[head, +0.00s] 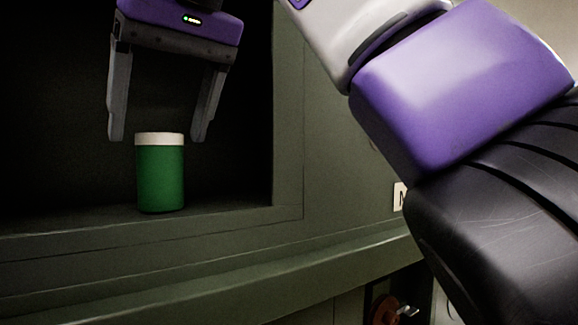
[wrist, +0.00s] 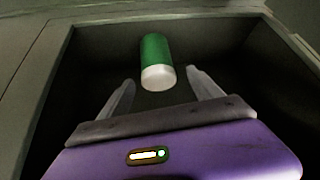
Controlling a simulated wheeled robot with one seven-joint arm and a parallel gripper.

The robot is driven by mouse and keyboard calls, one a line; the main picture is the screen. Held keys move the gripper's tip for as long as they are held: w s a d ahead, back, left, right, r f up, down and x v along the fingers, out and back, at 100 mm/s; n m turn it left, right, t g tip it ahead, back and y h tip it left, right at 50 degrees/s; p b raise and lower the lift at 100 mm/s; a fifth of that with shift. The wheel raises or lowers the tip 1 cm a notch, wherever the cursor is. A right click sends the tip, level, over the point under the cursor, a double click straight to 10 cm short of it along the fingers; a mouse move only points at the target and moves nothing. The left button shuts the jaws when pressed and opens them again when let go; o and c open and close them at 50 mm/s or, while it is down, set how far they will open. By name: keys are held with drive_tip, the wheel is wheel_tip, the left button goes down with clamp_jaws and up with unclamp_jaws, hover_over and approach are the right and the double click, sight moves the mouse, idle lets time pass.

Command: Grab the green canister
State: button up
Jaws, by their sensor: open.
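The green canister (head: 160,178) with a white lid stands upright on the floor of a dark recess in the head view. In the wrist view the canister (wrist: 155,58) appears just beyond the fingertips, roughly centred between them. My gripper (head: 158,138) is open and empty, with its fingers pointing down. In the head view the fingertips are about level with the lid, one on each side, with gaps showing. My gripper also shows in the wrist view (wrist: 158,78). Nothing visible touches the canister.
The recess has a grey-green frame, with its right edge (head: 288,120) to the right of the gripper and a front sill (head: 150,240) below. A ledge (head: 250,275) runs lower down.

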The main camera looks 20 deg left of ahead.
sight(160, 153)
drive_tip(key=shift+d+p+x, duration=0.15)
drive_tip(key=shift+p+x, duration=0.1)
drive_tip(key=shift+x, duration=0.9)
drive_tip(key=shift+d+p+x, duration=0.1)
drive_tip(key=shift+p+x, duration=0.15)
drive_tip(key=shift+x, duration=0.9)
drive_tip(key=shift+f, duration=0.15)
drive_tip(key=shift+c, duration=0.4)
drive_tip(key=c, duration=1.5)
